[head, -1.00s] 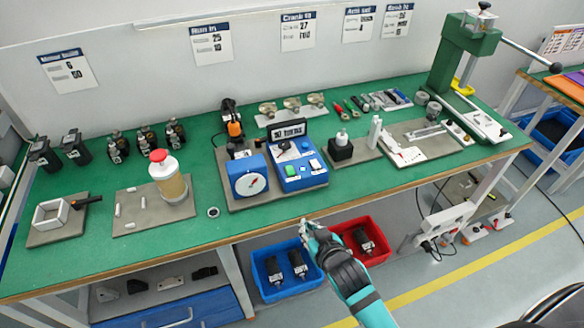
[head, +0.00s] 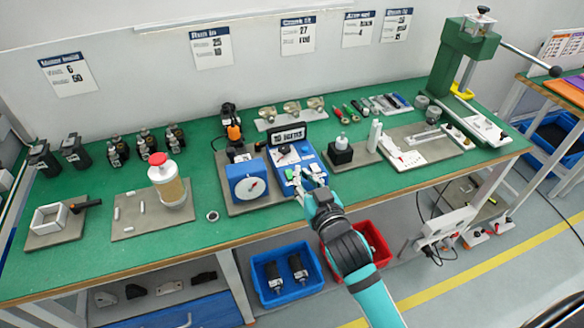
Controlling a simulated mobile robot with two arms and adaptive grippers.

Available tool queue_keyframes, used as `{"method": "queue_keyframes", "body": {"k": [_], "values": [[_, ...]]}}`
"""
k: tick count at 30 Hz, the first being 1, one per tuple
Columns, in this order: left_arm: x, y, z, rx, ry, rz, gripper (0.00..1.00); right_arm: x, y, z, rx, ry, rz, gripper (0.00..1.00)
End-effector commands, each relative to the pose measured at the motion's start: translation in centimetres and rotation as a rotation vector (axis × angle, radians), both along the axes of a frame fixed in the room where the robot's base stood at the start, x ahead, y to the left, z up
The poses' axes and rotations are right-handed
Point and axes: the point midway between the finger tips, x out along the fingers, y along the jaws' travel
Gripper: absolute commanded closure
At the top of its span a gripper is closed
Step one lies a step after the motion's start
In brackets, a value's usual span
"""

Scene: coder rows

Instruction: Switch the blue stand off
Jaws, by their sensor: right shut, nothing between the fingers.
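The blue stand (head: 282,159) sits on a grey mat in the middle of the green bench. It has a control panel with a black knob, a small display sign (head: 289,134) at its back and a green button (head: 285,177) at its front left. A blue box with a round white dial (head: 248,187) stands directly left of it. My right gripper (head: 309,182) is shut and empty over the front right of the stand's panel and hides part of it. I cannot tell whether it touches the panel. My left gripper is not in view.
A black block with a white knob (head: 341,152) stands just right of the stand. Blue (head: 258,290) and red (head: 383,254) bins lie below the bench edge.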

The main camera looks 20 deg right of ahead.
Motion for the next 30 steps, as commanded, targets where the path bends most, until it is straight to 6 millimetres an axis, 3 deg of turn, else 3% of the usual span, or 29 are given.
{"method": "queue_keyframes", "body": {"k": [11, 12, 18, 30], "values": [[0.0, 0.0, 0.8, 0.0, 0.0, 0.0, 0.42, 8.1, 0.3, -0.8, 0.0, -0.001, 0.0, 1.0], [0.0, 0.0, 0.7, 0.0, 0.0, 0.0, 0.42, 7.8, 0.3, -2.1, 0.002, 0.006, 0.0, 1.0], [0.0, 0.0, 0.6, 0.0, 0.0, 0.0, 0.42, 8.1, 0.3, -4.3, 0.001, 0.001, 0.0, 1.0], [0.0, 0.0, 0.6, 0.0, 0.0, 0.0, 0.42, 8.1, 0.3, -4.9, 0.001, 0.0, 0.001, 1.0]]}}
